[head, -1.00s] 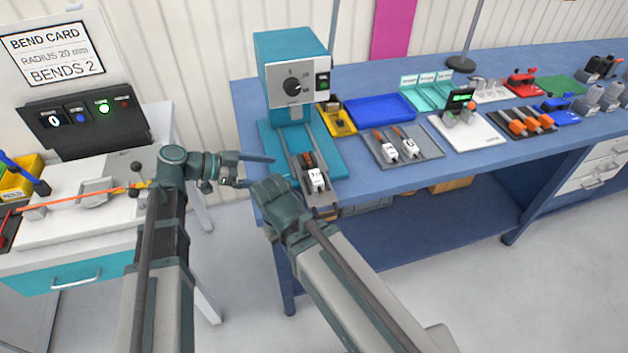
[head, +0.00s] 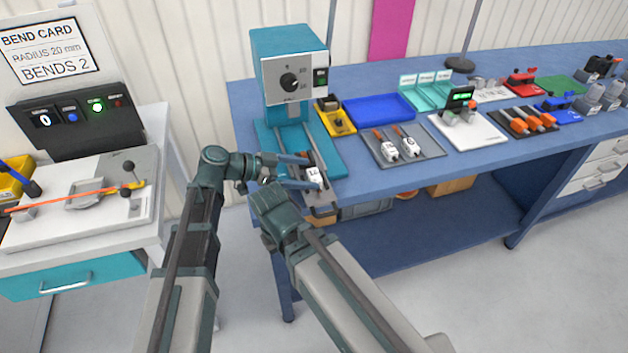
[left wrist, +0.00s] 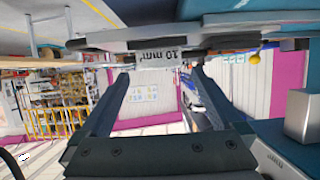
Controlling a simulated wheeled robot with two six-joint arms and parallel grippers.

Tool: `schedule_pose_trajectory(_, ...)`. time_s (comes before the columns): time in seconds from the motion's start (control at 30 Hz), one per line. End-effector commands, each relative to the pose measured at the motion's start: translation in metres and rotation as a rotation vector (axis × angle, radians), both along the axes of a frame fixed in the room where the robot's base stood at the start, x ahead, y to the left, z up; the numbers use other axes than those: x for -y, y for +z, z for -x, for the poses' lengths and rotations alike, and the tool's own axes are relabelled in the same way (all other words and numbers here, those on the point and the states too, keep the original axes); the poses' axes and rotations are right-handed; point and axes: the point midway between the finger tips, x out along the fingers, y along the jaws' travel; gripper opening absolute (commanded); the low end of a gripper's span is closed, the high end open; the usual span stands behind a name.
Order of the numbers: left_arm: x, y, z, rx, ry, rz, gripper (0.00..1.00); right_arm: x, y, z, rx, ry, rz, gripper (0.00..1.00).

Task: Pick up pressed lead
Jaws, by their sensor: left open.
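A lead (head: 313,174) with a white block end lies on the slide at the foot of the teal press. The press (head: 290,65) stands at the left end of the blue bench. My left gripper (head: 314,174) is open at the lead's white end, its fingers reaching in from the left. In the left wrist view the open fingers (left wrist: 158,76) point at a white piece marked 10 mm (left wrist: 160,55). I cannot tell whether the fingers touch it. My right gripper (head: 262,200) is just below the left one; its fingers are hidden.
A grey tray (head: 425,150) with two similar leads lies right of the press. A yellow bin (head: 338,122) and a blue tray (head: 378,108) stand behind it. The bending table (head: 60,235) is at the left. My two arms are close together.

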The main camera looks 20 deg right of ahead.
Motion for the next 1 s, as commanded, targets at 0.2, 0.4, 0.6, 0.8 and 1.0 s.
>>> schedule_pose_trajectory(0.2, 0.027, -0.013, -0.001, -0.001, -0.002, 0.000, 1.00, 0.000, -0.013, 0.000, 0.000, 0.000, 0.000, 0.00)
schedule_pose_trajectory(0.4, 0.028, -0.011, -0.001, -0.001, 0.000, 0.000, 1.00, 0.000, -0.011, 0.000, 0.000, 0.000, 0.000, 0.00)
schedule_pose_trajectory(0.6, 0.028, -0.011, -0.001, -0.001, 0.000, 0.000, 0.68, 0.000, -0.011, 0.000, 0.000, 0.000, 0.000, 0.00)
schedule_pose_trajectory(0.8, 0.028, -0.011, -0.001, -0.001, -0.001, 0.000, 0.32, 0.000, -0.011, 0.000, 0.000, 0.000, 0.000, 0.00)
schedule_pose_trajectory(1.0, 0.028, -0.011, -0.001, -0.001, 0.000, 0.001, 0.00, 0.000, -0.011, 0.000, 0.000, 0.000, 0.000, 0.00)
